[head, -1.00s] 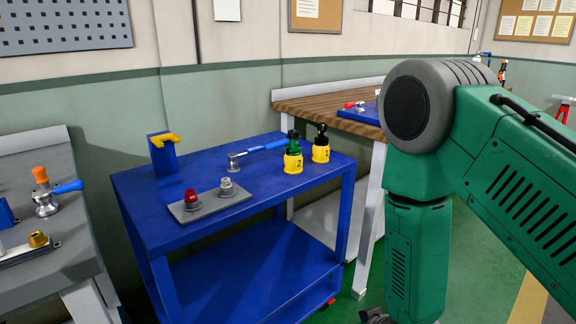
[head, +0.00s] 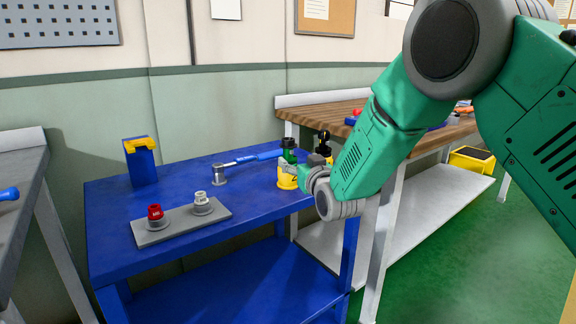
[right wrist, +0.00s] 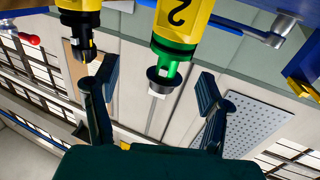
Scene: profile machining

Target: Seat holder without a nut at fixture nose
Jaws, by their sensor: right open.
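A yellow pot marked 2 (right wrist: 190,22) stands on the blue cart and holds a green tool holder (head: 288,152) upright. A yellow-and-black pot (right wrist: 78,20) with a black holder (head: 324,142) stands behind it. My right gripper (head: 308,170) is at the cart's right edge, beside pot 2 and partly covering it. In the right wrist view my right gripper (right wrist: 158,76) is open, and the green holder (right wrist: 170,65) lies between its two spread fingers, which appear clear of it. I cannot tell whether this holder has a nut. My left gripper is out of view.
The blue cart (head: 245,213) also carries a grey plate (head: 180,226) with a red piece (head: 155,216) and a silver piece (head: 202,203), a blue-handled wrench (head: 250,158), and a blue block with yellow top (head: 140,160). A wooden bench (head: 300,112) stands behind right.

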